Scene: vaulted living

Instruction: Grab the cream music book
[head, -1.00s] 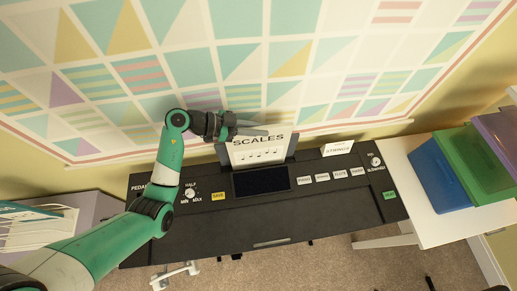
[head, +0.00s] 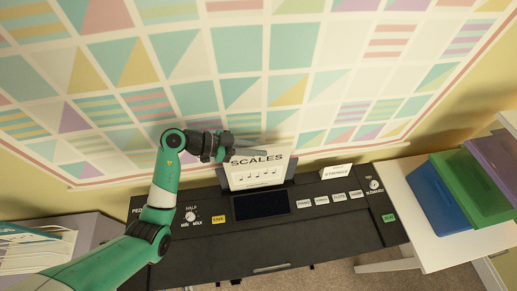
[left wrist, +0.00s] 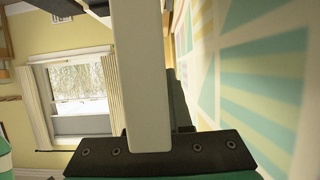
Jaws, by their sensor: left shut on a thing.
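The cream music book (head: 258,174), with "SCALES" and notes on its front, stands upright at the dark music rest of the black keyboard (head: 320,228). My left gripper (head: 245,151) comes in from the left at the book's top edge and is shut on the book. Its fingers lie across the top, just above the title. In the left wrist view, a pale upright slab fills the middle in front of the dark gripper body; I cannot tell its part for sure. My right gripper is not in view.
A small white "STRINGS" card (head: 337,172) stands on the keyboard, right of the book. The patterned wall rises close behind the keyboard. A grey cabinet with a white rack (head: 35,250) is at the left.

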